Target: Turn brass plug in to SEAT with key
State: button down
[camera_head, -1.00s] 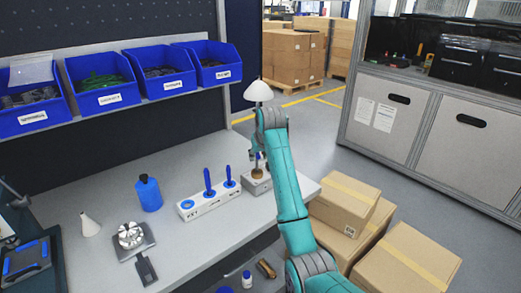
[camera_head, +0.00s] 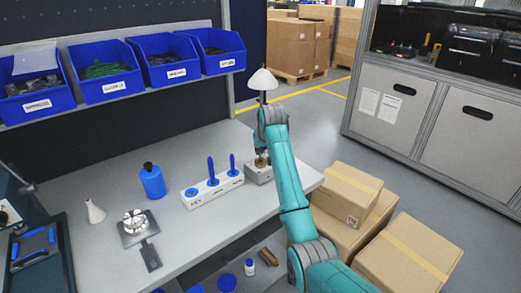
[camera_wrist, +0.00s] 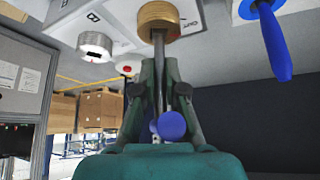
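The brass plug (camera_wrist: 158,18) is a knurled round piece at the top of the wrist view, on a pale housing (camera_wrist: 112,14) marked "B" and "OUT". In the head view the housing (camera_head: 256,174) is a small grey block near the bench's right end, with the plug (camera_head: 261,161) on top. My gripper (camera_wrist: 158,68) is shut on the key (camera_wrist: 158,48). The key's thin metal shaft runs from between the fingers to the plug and its blue end (camera_wrist: 172,126) shows between them. How far its tip enters the plug is hidden. In the head view my arm hides the gripper.
A white key rack (camera_head: 208,191) with blue-handled keys stands left of the housing. A lamp (camera_head: 263,79) rises behind my arm. A blue bottle (camera_head: 153,183) and a metal part on a plate (camera_head: 136,228) are further left. Cardboard boxes (camera_head: 345,190) stand right of the bench.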

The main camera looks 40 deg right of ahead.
jog(key=shift+a+m+h, duration=0.1)
jog(key=shift+m+h, duration=0.3)
jog(key=shift+m, duration=0.3)
jog(key=shift+m+g+h, duration=0.4)
jog(key=shift+m, duration=0.4)
jog(key=shift+m+g+h, duration=0.3)
jog(key=shift+m+h, duration=0.1)
jog(key=shift+m, duration=1)
jog(key=shift+g, duration=0.3)
jog(key=shift+m+g+h, duration=0.6)
jog(key=shift+m, duration=0.8)
